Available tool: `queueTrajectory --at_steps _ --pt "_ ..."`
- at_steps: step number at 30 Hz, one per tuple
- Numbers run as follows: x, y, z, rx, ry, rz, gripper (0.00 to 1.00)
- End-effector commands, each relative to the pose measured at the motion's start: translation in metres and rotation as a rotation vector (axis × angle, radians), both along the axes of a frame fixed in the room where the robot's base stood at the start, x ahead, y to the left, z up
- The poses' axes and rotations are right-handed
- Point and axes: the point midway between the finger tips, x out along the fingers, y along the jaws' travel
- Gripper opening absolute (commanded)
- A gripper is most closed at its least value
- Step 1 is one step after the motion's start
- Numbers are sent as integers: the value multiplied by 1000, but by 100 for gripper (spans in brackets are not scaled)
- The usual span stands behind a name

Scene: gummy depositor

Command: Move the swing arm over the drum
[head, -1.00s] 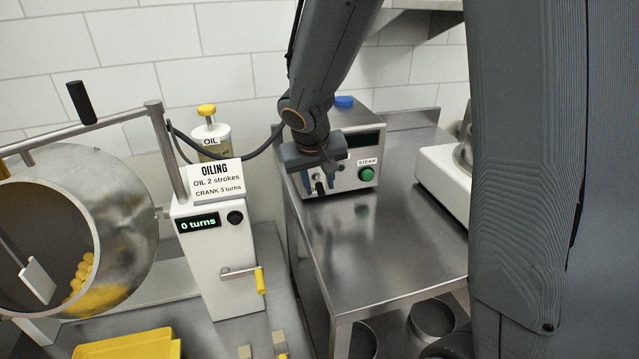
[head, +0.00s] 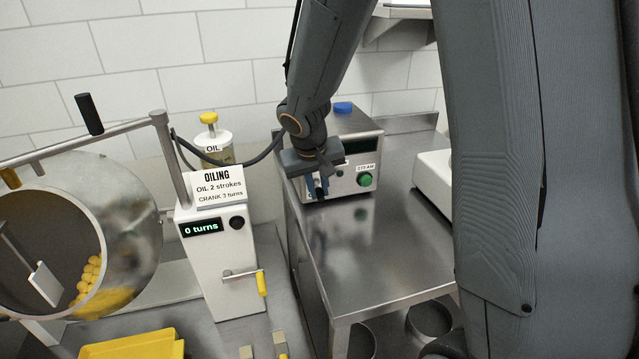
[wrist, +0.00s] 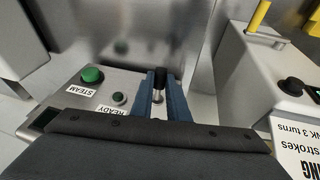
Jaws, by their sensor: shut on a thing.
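The swing arm (head: 128,128) is a grey metal bar with a black upright handle (head: 89,113), joined to a post at the oiling machine. My gripper (head: 319,191) is far right of the swing arm, at the front of the steam box. In the wrist view, its blue fingers (wrist: 159,88) are shut on a small metal lever with a black tip (wrist: 159,77) on the box's panel. The swing arm and drum are out of the wrist view.
The steam box (head: 358,148) with its green button stands on a steel table (head: 385,255). The oiling machine (head: 220,265) reads "0 turns" and has a yellow-handled crank (head: 262,283). An oil bottle (head: 213,145) stands behind it. A yellow tray (head: 135,345) lies below the drum.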

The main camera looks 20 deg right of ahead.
Motion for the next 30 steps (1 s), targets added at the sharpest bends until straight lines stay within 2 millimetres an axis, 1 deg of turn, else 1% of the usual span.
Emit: queueTrajectory --at_steps 1,14,22,30 --pt "0 0 5 1 12 -1 0" --pt "2 -1 11 -1 129 -1 0" --pt "3 -1 11 1 190 0 0" --pt "4 0 9 2 196 1 0"
